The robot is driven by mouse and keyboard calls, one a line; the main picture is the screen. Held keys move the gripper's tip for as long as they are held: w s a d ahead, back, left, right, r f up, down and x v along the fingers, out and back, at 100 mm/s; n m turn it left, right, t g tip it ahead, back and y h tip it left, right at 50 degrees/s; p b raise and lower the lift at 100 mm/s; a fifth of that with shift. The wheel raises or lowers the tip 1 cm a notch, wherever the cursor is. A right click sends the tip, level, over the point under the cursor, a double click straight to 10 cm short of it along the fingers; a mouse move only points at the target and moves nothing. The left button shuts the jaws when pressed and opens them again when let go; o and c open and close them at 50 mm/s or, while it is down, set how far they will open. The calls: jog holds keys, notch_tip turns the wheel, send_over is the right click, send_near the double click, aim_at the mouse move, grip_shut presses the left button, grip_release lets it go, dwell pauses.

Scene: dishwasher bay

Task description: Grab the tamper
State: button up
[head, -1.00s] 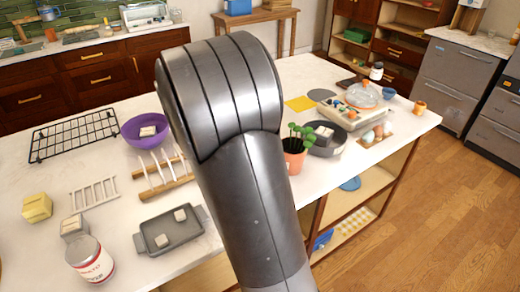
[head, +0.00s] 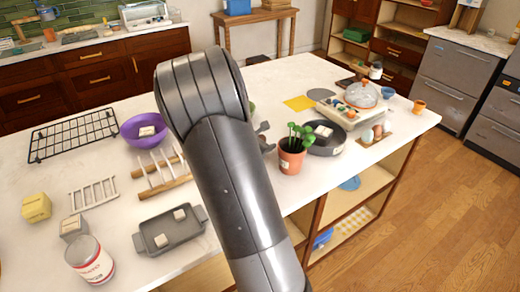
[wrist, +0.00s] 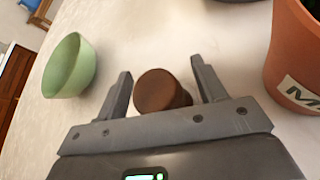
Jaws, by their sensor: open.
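The likely tamper (wrist: 162,91), a brown, round-ended piece, shows in the wrist view between the two fingers of my gripper (wrist: 161,69). The fingers are open, one on either side of it, with visible gaps. Its lower part is hidden behind my gripper's palm. In the head view my arm hides the tamper, and only a small part of my gripper (head: 264,137) shows to the right of the arm, beside the potted plant.
A green bowl (wrist: 70,66) stands left of the fingers. A terracotta plant pot (wrist: 295,55) stands close on the right; it also shows in the head view (head: 291,160). Beyond it is a dark pan (head: 326,140). A grey tray (head: 168,232) lies nearer on the white counter.

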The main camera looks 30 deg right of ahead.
jog(key=shift+c, duration=0.4)
jog(key=c, duration=1.2)
jog(key=shift+c, duration=0.4)
jog(key=shift+r, duration=0.1)
